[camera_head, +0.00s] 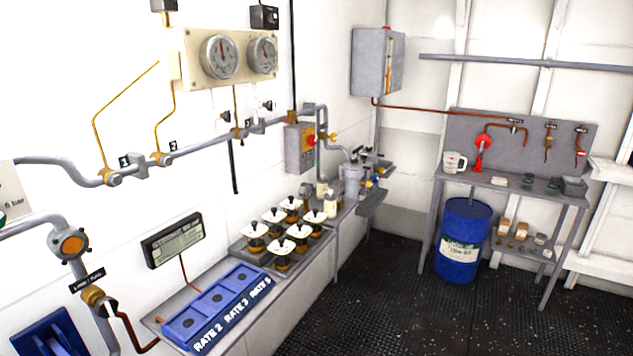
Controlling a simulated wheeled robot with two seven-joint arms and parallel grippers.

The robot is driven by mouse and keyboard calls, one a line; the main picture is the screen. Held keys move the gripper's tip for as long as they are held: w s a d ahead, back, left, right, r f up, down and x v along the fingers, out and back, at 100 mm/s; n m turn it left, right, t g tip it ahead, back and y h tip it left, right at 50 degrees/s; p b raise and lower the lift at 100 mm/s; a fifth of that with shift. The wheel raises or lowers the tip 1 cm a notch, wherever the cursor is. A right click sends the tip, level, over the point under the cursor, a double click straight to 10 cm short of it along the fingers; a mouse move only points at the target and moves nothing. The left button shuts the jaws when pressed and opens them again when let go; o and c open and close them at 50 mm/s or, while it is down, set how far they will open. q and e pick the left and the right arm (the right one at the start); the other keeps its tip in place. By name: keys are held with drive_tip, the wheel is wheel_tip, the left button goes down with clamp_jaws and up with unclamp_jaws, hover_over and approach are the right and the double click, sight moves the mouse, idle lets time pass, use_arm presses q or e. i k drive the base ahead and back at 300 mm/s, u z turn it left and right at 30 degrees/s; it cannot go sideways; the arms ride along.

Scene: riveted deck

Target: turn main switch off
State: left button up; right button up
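A grey switch box (293,149) is fixed to the left wall near the corner. It carries a yellow plate with a red knob (311,141) and a small green spot below it. This looks like the main switch, but no label is readable and the knob's position is too small to tell. A larger grey cabinet (372,62) with a red piece on top hangs higher, near the corner. Neither of my grippers is in view.
Two gauges (221,57) and pipes run along the left wall. A blue drum (461,241) stands by the back table (513,188). The dark floor (390,310) is clear.

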sight(311, 140)
drive_tip(key=i, duration=0.25)
drive_tip(key=z, duration=1.3)
drive_tip(key=i, duration=2.1)
drive_tip(key=u, duration=2.15)
